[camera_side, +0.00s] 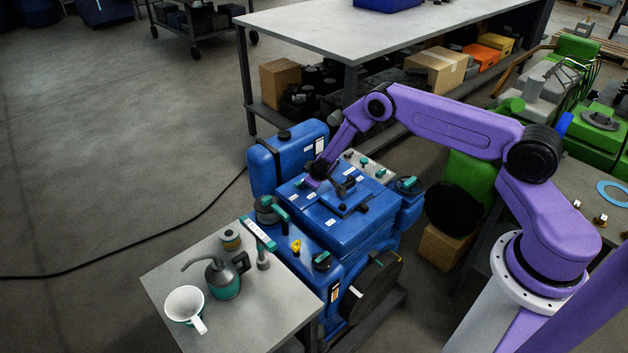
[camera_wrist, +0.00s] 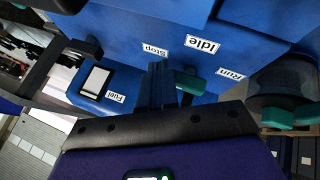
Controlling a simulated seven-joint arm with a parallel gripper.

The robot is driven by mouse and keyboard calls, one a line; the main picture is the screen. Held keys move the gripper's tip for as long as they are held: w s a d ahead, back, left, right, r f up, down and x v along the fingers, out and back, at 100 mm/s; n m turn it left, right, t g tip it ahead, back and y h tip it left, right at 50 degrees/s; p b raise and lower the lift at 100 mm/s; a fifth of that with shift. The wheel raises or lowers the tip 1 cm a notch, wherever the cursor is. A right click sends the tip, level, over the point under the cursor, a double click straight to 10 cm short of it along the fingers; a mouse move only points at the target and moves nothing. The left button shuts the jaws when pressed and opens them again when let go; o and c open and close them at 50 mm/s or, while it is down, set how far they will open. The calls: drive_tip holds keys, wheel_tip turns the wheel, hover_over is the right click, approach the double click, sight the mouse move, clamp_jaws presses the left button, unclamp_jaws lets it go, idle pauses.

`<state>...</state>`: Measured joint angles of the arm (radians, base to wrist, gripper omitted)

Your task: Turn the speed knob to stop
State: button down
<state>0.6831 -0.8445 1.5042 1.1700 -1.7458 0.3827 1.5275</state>
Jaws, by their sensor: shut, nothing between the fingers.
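The blue engine (camera_side: 335,220) stands in the middle of the side view. In the wrist view its blue face carries the labels "Stop" (camera_wrist: 155,50), "Idle" (camera_wrist: 203,44) and "Run" (camera_wrist: 230,74), seen upside down. A teal handle (camera_wrist: 190,82), apparently the speed knob, shows just right of my fingers below "Idle"; the rest is hidden behind them. My gripper (camera_wrist: 161,78) is shut and empty, beside the teal handle; I cannot tell if they touch. In the side view my gripper (camera_side: 314,181) is low over the engine's back left and hides the knob.
A dark cylinder with a teal handle (camera_wrist: 285,112) is close on the right in the wrist view. A "Fuel" label and gauge (camera_wrist: 96,80) are at left. The blue tank (camera_side: 290,155) rises behind my gripper.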

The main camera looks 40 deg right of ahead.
drive_tip(key=shift+s, duration=0.15)
idle(0.3)
drive_tip(key=shift+s, duration=1.55)
drive_tip(key=s+d+r, duration=0.1)
drive_tip(key=r, duration=0.1)
drive_tip(key=s+d+r, duration=0.1)
drive_tip(key=s+r, duration=0.1)
drive_tip(key=r, duration=0.1)
drive_tip(key=s+d+r, duration=0.1)
drive_tip(key=s+r, duration=0.1)
drive_tip(key=r, duration=0.1)
drive_tip(key=shift+s+d, duration=0.15)
drive_tip(key=shift+d, duration=0.25)
drive_tip(key=shift+r, duration=0.1)
wheel_tip(320, 180, up, 4)
drive_tip(key=shift+f, duration=0.1)
